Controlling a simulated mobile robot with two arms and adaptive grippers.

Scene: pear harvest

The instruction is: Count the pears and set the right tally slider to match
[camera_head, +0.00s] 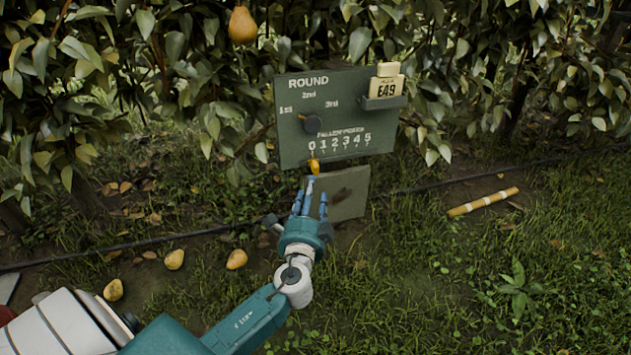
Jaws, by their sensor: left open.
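A green tally board (300,90) stands before the hedge, with a "FALLEN PEARS" scale from 0 to 5. A small orange-yellow slider knob (313,166) sits below the scale, near the 0. My left gripper (310,194) is open just below the knob; whether a finger touches it I cannot tell. Three yellow pears lie on the ground at the left: one near my arm (236,259), one in the middle (174,259) and one farthest left (113,290). Another pear (242,25) hangs in the hedge. My right gripper is out of view.
A dark round knob (312,124) sits among the round labels. A holder (384,102) carries an "E49" card (387,85). A greenish panel (350,190) is below the board. A yellow banded stick (483,202) lies on the grass. A dark hose (130,245) crosses the ground.

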